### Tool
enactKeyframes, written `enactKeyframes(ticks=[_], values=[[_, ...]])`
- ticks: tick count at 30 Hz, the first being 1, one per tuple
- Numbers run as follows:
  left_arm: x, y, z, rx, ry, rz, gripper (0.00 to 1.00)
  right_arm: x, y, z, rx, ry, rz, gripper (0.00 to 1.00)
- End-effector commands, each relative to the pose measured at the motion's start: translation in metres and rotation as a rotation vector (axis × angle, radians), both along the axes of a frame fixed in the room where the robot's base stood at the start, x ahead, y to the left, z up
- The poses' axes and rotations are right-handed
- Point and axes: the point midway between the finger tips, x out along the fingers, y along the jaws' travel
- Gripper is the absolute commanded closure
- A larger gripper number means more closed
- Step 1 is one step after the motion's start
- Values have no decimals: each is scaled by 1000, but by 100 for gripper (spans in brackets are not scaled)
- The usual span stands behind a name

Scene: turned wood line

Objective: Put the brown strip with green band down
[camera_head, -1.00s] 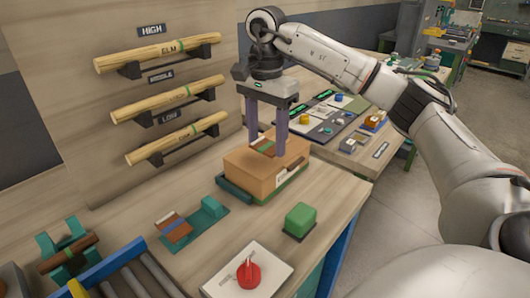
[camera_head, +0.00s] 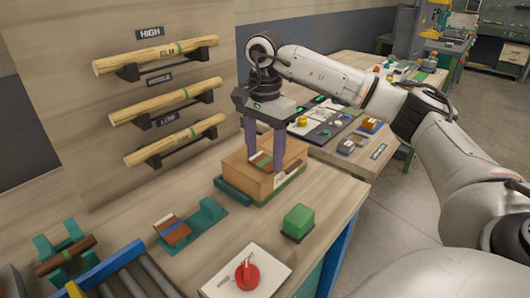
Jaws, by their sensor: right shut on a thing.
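The brown strip with green band (camera_head: 262,161) shows at the top of an orange-brown box (camera_head: 262,185) on the workbench. My right gripper (camera_head: 264,160) points straight down over the box and is shut on the strip, with a finger at each side of it. The fingertips and the far part of the strip are partly hidden, so I cannot tell whether the strip touches the box's floor. My left gripper is not in view.
The box sits on a green base. A green block (camera_head: 299,220) and a white panel with a red knob (camera_head: 247,276) are in front. A teal holder (camera_head: 207,213) with a brown piece (camera_head: 173,231) lies left. Turned rods hang on the wall rack (camera_head: 160,95).

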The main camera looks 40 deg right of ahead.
Motion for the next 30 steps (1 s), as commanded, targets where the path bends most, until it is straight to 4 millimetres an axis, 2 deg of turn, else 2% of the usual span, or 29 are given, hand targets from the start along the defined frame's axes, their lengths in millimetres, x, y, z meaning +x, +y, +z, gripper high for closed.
enactKeyframes(ticks=[1,2,5,16,20,23,30], values=[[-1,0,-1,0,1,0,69,-4,2,-11,-1,25,5,67],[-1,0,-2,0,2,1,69,-4,2,-11,0,25,6,43],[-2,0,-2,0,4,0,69,-4,3,-12,0,25,6,28],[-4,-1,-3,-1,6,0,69,-2,4,-12,1,22,8,28],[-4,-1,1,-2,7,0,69,-2,4,-2,1,21,8,28],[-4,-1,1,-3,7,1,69,-1,4,13,2,18,8,28],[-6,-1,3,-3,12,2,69,-1,3,74,1,13,6,28]])
